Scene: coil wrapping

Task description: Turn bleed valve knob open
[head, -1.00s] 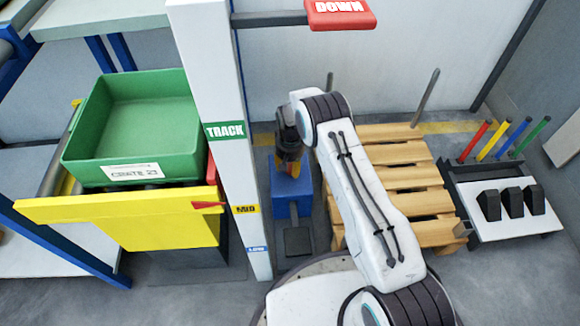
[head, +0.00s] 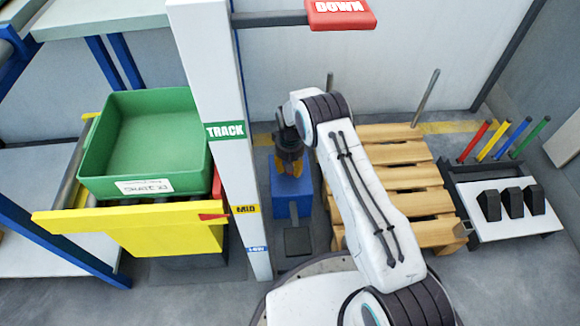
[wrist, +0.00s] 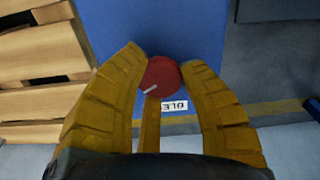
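The bleed valve knob (wrist: 161,78) is red and round with a white pointer line, slanted in the wrist view. It sits in front of a blue face, with a partly covered white label (wrist: 174,106) beside it. My gripper (wrist: 164,70) has yellow-brown fingers, one on each side of the knob, their tips against its sides; it looks shut on the knob. In the head view my gripper (head: 290,166) points down at the blue box (head: 291,190); the knob is hidden there.
A white mast (head: 213,120) marked TRACK, MID and LOW stands left of my arm. Its yellow carriage (head: 150,233) bears a green crate (head: 145,140). A red DOWN paddle (head: 341,14) hangs above. A wooden pallet (head: 400,180) lies right of the box.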

